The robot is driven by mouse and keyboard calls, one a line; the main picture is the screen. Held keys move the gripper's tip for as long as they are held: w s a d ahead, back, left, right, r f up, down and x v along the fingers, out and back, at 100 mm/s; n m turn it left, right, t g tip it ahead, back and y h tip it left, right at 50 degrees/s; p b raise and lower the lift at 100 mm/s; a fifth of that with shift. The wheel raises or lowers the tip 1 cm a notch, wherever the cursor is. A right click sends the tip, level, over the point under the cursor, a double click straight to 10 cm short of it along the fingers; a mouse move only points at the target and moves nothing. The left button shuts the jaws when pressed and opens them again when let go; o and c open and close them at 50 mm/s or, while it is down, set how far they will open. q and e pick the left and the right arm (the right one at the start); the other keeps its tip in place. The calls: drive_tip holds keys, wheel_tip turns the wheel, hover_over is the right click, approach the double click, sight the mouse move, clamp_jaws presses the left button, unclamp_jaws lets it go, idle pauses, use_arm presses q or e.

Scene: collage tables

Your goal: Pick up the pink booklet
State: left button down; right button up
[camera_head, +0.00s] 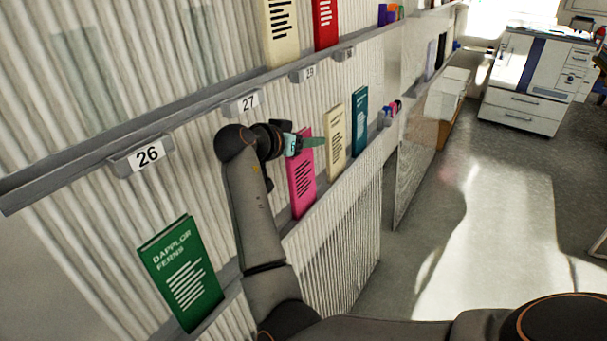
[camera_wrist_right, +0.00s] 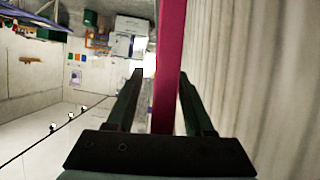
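The pink booklet (camera_head: 301,180) stands upright on the lower wall ledge, leaning back against the ribbed panel. My right gripper (camera_head: 308,143) is at its upper part and hides some of its top. In the right wrist view the pink booklet (camera_wrist_right: 168,60) shows edge-on as a narrow band between the two fingers of my right gripper (camera_wrist_right: 161,78). The fingers are open around it. A gap shows on the left finger's side; the right finger is very close to it, and I cannot tell if it touches. My left gripper is not in view.
A cream booklet (camera_head: 335,144) and a teal booklet (camera_head: 360,122) stand on the same ledge to the right. A green booklet (camera_head: 181,273) stands to the left. An upper ledge with number tags (camera_head: 242,103) runs above. A printer (camera_head: 535,78) stands far right, beyond open floor.

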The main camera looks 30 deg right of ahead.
clamp_jaws()
idle(1.3)
